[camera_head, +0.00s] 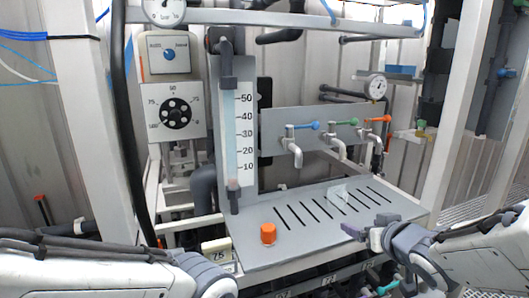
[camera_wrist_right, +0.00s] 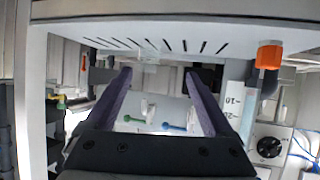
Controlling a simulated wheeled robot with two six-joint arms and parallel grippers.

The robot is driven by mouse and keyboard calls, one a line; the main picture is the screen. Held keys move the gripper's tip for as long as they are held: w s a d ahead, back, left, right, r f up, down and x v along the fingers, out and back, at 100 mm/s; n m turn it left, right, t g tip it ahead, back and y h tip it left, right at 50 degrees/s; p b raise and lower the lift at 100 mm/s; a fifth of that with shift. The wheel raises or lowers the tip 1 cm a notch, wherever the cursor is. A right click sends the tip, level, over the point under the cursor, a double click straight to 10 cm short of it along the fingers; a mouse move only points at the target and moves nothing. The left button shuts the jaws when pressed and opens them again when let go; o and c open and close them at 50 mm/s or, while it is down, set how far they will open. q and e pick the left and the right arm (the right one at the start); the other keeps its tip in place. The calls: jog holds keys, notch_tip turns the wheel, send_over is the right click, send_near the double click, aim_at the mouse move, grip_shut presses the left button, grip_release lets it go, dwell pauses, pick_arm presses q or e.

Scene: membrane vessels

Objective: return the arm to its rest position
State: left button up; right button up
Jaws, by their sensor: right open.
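My right gripper (camera_head: 368,226) has purple fingers and hangs over the front right edge of the grey slotted shelf. In the right wrist view its two fingers (camera_wrist_right: 158,78) stand wide apart with nothing between them, and the scene appears upside down. My right arm (camera_head: 480,255) comes in from the lower right. My left arm (camera_head: 90,275) lies low along the left bottom edge. Its grey wrist shows, but its fingers are out of the frame.
The slotted shelf (camera_head: 270,250) bears an orange-capped item (camera_head: 268,234) and a small clear object (camera_head: 338,197). Behind it are taps with blue (camera_head: 308,126), green (camera_head: 348,122) and orange handles (camera_head: 378,119), and a scaled column (camera_head: 236,130). White posts flank the rig.

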jog(key=s+a+f+n+g, duration=0.3)
jog(key=s+a+f+g, duration=0.45)
jog(key=s+a, duration=0.4)
jog(key=s+a+f+n+g, duration=0.1)
jog(key=s+a+g, duration=0.1)
jog(key=s, duration=0.5)
jog(key=s+a+f+n+g, duration=0.1)
jog(key=s+a+n+g, duration=0.1)
jog(key=s, duration=0.5)
jog(key=shift+s+a+f+g, duration=0.35)
jog(key=shift+a+g, duration=0.2)
jog(key=shift+a, duration=0.5)
